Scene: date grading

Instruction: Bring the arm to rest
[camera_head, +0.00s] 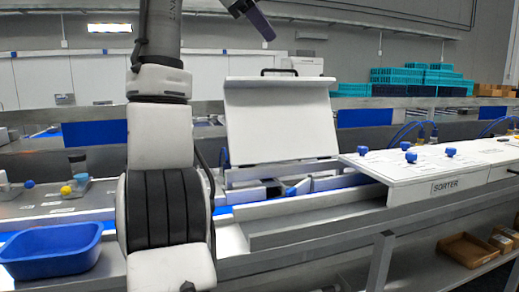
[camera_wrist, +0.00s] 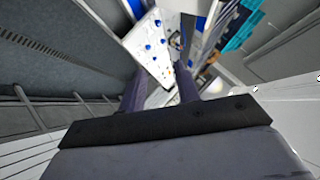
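My arm stands upright in the head view, left of the middle, and runs out of the top of the picture. Part of my gripper (camera_head: 262,24) shows at the top edge, a dark finger pointing down to the right, high above the worktop and apart from everything. In the wrist view my gripper (camera_wrist: 160,75) has two dark fingers with a clear gap between them. Nothing is held in the gap. The white panel with blue knobs shows far beyond the fingers.
A blue tub (camera_head: 50,262) sits at the lower left. A white panel marked SORTER (camera_head: 420,192) with blue knobs is at the right. An open white lid (camera_head: 282,120) stands behind my arm. Teal crates (camera_head: 400,76) are stacked at the back. The air around my gripper looks clear.

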